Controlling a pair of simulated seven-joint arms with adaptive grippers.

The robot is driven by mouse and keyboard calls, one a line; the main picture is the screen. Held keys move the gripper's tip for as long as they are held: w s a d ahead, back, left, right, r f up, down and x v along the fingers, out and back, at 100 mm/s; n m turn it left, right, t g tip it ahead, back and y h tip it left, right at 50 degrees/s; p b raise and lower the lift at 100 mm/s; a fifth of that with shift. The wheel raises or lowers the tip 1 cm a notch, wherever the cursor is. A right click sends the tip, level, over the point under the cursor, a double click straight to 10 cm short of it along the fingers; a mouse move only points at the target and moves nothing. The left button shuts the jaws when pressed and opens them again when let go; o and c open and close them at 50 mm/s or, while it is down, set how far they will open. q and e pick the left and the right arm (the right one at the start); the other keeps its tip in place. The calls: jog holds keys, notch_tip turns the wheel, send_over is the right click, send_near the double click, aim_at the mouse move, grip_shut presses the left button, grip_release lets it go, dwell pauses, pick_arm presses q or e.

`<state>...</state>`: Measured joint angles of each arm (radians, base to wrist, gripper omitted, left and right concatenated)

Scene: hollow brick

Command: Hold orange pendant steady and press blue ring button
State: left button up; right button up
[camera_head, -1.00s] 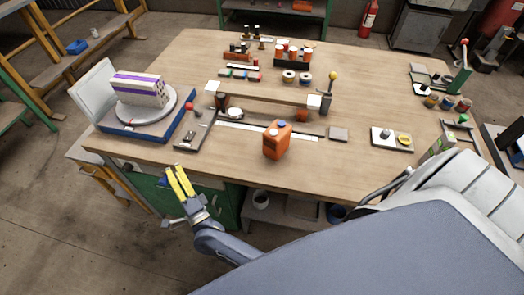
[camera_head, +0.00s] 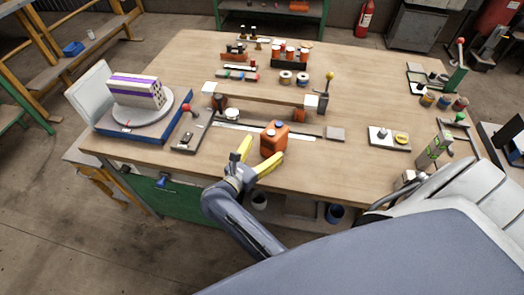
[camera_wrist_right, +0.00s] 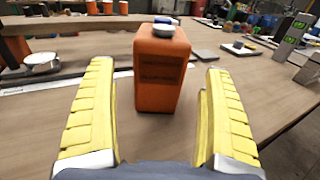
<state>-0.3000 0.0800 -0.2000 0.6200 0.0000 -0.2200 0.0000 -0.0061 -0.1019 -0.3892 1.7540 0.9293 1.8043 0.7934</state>
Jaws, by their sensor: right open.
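The orange pendant (camera_head: 274,139) stands upright near the front edge of the table. It also shows in the right wrist view (camera_wrist_right: 158,75), with dark lettering on its facing side. On its top I see a silver round button (camera_wrist_right: 164,31) and a blue button (camera_head: 283,124) beyond it; whether the blue one is ring-shaped is too small to tell. My right gripper (camera_head: 257,156) is open, with yellow fingers pointing at the pendant. In the wrist view the pendant lies between and just ahead of the fingertips, with gaps on both sides. My left gripper is not in view.
Behind the pendant are a long rail (camera_head: 268,129) and a raised bar (camera_head: 262,98). A red-knobbed lever box (camera_head: 190,138) is to the left, a small grey plate (camera_head: 335,134) to the right.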

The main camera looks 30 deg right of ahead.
aim_at(274, 137)
jog(key=shift+x, duration=3.2)
jog(key=shift+a, duration=0.1)
jog(key=shift+c, duration=0.4)
